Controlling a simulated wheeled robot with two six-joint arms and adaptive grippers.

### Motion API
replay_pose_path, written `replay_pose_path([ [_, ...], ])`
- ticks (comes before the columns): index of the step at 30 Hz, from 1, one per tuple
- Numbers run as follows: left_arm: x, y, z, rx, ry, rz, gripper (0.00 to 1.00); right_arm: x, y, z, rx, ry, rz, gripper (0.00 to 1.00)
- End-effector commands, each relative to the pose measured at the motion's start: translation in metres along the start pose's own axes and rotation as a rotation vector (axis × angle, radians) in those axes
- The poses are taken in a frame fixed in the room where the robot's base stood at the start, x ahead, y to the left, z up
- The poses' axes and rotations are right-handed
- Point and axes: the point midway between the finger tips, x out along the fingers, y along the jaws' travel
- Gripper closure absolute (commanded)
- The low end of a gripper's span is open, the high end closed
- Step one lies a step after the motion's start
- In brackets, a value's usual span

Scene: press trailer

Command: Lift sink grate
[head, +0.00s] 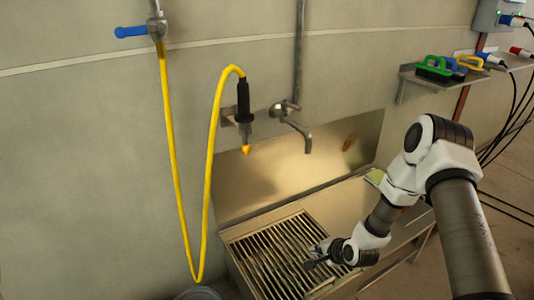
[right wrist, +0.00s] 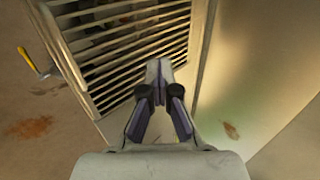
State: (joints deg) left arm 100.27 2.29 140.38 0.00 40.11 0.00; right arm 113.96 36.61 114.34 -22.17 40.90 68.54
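The sink grate (head: 262,250), a metal frame with parallel bars, lies over the basin of the steel sink (head: 345,205) in the head view. The grate also fills the upper left of the right wrist view (right wrist: 125,50). My right gripper (head: 312,259) is at the right part of the grate, low over its bars. In the right wrist view its fingertips (right wrist: 158,72) are together beside the grate's edge. I cannot tell whether a bar is between them. My left gripper is not in view.
A yellow hose (head: 207,170) hangs in a loop left of the sink. A wall tap (head: 296,122) reaches over the sink at the back. A shelf (head: 432,81) holds brushes at the upper right. A yellow-handled item (right wrist: 30,62) shows beyond the grate.

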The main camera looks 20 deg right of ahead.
Motion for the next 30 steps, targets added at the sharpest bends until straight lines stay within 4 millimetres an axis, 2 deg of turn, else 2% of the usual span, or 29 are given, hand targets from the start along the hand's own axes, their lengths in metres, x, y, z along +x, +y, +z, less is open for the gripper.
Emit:
replay_pose_path([
  [7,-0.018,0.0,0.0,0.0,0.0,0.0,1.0,-0.01,-0.032,0.0,-0.002,0.0,-0.016,1.0],
  [21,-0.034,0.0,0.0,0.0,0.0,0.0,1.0,-0.014,-0.087,0.0,-0.001,0.0,-0.044,1.0],
  [30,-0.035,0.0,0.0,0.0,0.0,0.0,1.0,-0.01,-0.122,0.0,-0.002,0.001,-0.063,1.0],
])
